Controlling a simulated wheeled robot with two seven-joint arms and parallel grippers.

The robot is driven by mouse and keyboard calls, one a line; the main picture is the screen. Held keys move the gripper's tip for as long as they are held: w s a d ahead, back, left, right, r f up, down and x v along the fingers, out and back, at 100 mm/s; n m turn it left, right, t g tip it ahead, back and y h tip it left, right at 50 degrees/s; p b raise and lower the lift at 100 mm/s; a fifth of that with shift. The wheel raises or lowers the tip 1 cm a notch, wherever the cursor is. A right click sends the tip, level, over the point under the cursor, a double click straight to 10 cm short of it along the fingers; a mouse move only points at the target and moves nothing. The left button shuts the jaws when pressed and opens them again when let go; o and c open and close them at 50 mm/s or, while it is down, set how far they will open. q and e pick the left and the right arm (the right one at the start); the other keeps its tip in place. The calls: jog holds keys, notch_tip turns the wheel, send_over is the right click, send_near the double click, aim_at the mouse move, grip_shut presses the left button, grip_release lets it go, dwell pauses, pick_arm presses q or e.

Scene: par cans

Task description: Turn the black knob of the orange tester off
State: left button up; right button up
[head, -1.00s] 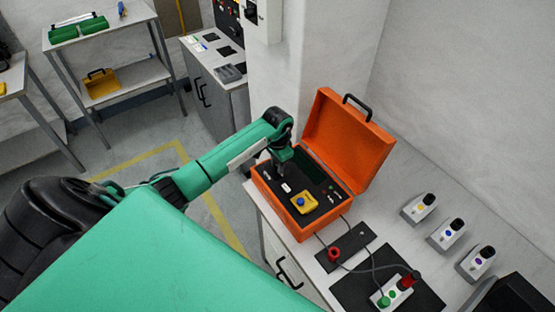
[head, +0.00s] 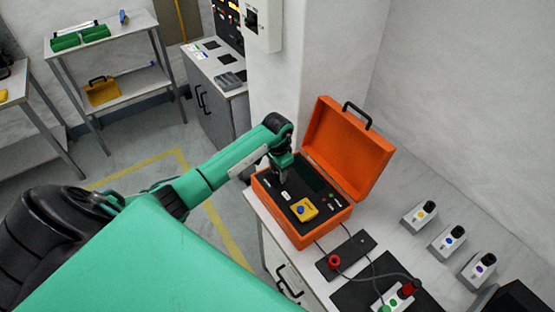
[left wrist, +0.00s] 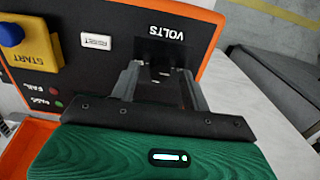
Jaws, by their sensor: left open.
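The orange tester (head: 322,230) stands on the bench with its lid open. Its dark panel also shows in the left wrist view (left wrist: 110,62), with the word VOLTS upside down. My left gripper (head: 283,184) points down over the panel's left part. In the left wrist view my left gripper (left wrist: 162,82) is open, with its fingers apart over the area beside VOLTS. The black knob is hard to make out; a dark shape with a small pale mark lies between the fingers. I cannot tell whether they touch it. My right gripper is out of view.
A yellow block with a blue START button (head: 304,210) sits on the panel near the gripper. The raised orange lid (head: 345,150) stands behind. Several small grey boxes stand on the right of the bench.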

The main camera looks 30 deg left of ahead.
pick_arm(q)
notch_tip(320, 180, up, 9)
jog(key=b, duration=0.2)
notch_tip(320, 180, up, 4)
jog(key=p, duration=0.2)
send_over(278, 174)
jog(key=shift+a+r, duration=0.1)
jog(key=shift+r, duration=0.05)
